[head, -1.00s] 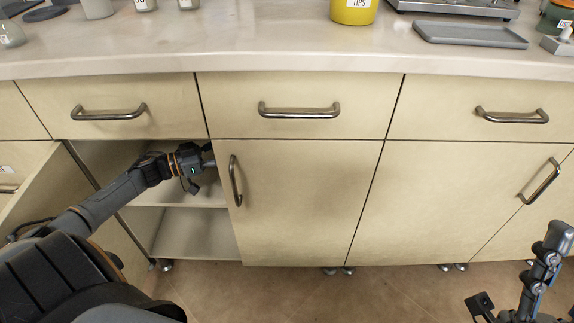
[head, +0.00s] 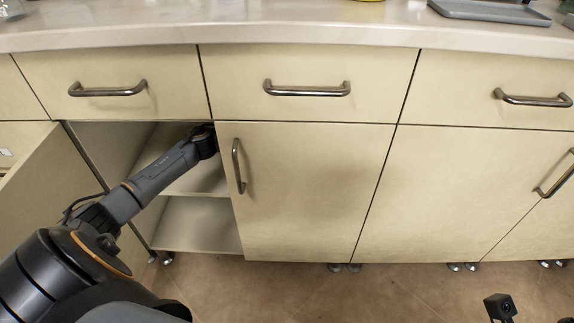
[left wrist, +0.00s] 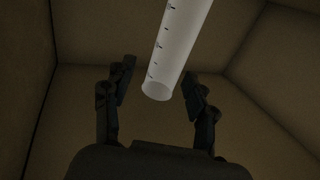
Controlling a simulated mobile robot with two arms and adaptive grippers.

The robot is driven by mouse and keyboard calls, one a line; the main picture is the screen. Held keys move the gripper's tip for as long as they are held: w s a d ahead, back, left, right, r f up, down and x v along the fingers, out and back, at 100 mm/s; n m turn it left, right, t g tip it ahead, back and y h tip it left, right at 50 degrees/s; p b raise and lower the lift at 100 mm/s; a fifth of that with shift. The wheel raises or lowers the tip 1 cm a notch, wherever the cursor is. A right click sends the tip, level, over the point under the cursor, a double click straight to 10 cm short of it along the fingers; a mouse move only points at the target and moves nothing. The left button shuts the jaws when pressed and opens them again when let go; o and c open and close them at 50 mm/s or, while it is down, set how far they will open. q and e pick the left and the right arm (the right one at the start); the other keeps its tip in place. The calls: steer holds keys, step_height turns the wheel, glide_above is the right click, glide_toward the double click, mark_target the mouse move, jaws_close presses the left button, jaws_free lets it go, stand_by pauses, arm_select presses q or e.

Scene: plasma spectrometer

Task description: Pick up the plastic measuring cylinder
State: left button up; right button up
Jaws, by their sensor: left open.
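The plastic measuring cylinder (left wrist: 177,45) is pale and translucent with dark graduation marks. In the left wrist view it comes in from the top, slanting, with its round end between the fingers of my left gripper (left wrist: 160,76). The gripper is open, with a visible gap on each side of the cylinder. In the head view my left arm reaches into the open cabinet (head: 200,228), and the gripper and cylinder are hidden behind the closed door panel (head: 305,190).
The cabinet's open door (head: 60,200) stands to the left of my arm. The cabinet has a middle shelf (head: 205,180), and its walls surround the gripper closely. The countertop (head: 250,30) runs above, with a grey tray (head: 490,12) at right.

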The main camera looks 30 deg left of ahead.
arm_select(q)
steer(key=shift+w+d, duration=0.15)
steer(key=shift+w, duration=0.1)
jaws_close()
steer(key=shift+r, duration=0.1)
